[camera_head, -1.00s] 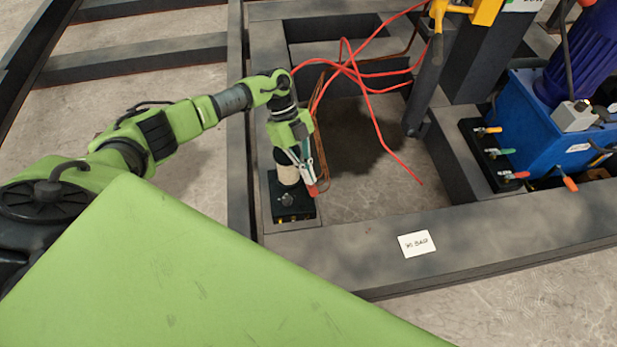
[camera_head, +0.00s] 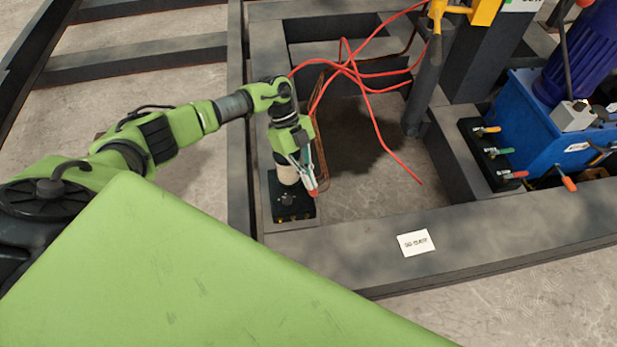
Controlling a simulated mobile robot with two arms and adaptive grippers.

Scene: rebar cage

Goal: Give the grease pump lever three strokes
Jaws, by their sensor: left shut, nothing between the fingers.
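The grease pump stands on the near left corner of the dark steel frame. It has a black base (camera_head: 291,208) and a pale cylinder (camera_head: 287,174). A lever with a red tip (camera_head: 314,191) shows at the pump's right side, slanting down. My left gripper (camera_head: 305,172) is shut and empty, pointing down over the pump beside the lever. It covers the pump's top and much of the lever, and I cannot tell whether it touches the lever. My right gripper is not in view.
Red hoses (camera_head: 365,80) loop across the opening behind the pump. A white label (camera_head: 416,243) lies on the front beam. A blue tank (camera_head: 545,130) with small coloured-handled valves (camera_head: 490,152) stands at the right. A dark post (camera_head: 425,85) rises between. My green body panel fills the lower left.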

